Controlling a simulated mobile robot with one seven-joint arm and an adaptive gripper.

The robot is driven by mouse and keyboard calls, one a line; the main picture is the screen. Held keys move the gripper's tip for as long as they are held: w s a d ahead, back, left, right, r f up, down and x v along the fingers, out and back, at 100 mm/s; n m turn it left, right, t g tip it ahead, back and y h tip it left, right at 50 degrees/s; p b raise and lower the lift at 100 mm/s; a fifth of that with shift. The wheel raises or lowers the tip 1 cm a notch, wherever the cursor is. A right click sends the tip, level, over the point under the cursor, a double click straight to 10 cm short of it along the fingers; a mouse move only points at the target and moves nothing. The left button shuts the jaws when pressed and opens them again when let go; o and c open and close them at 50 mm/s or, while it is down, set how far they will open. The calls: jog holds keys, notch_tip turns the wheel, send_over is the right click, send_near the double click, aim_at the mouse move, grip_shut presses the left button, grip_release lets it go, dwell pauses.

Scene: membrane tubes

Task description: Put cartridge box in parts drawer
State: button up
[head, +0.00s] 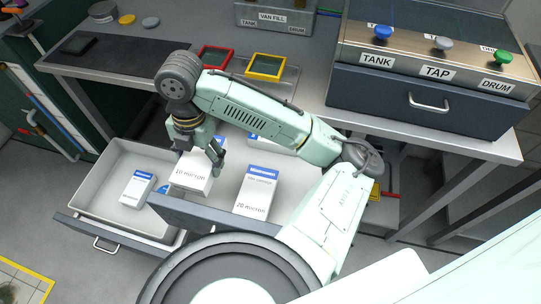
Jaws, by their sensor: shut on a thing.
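My gripper (213,158) points down and is shut on a white box marked "10 micron" (190,182). The box shows in front of the near left corner of the middle open drawer (188,211), beside the left open drawer (112,228). I cannot tell how high it is above them. In the middle drawer a white and blue box marked "20 micron" (253,197) stands upright, with another blue-topped box (262,142) partly hidden behind my arm. In the left drawer lies a small white and blue box (139,188). A blue patch beside it is mostly hidden by the held box.
The workbench (315,120) behind holds a red-framed tray (216,57), a yellow-framed tray (266,66) and a dark pad (79,45). A panel labelled TANK, TAP and DRUM (436,72) stands at right. The left drawer has bare floor left of its small box.

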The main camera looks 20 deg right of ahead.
aim_at(212, 189)
jog(key=shift+s+d+f, duration=0.15)
jog(key=shift+s+d, duration=0.15)
notch_tip(212, 189, down, 10)
jog(key=shift+r, duration=0.1)
dwell(0.3)
jog(key=o, duration=1.6)
jog(key=shift+c, duration=0.2)
jog(key=r, duration=0.8)
jog(key=d+r, duration=0.1)
jog(key=r, duration=0.3)
jog(key=shift+w, duration=0.4)
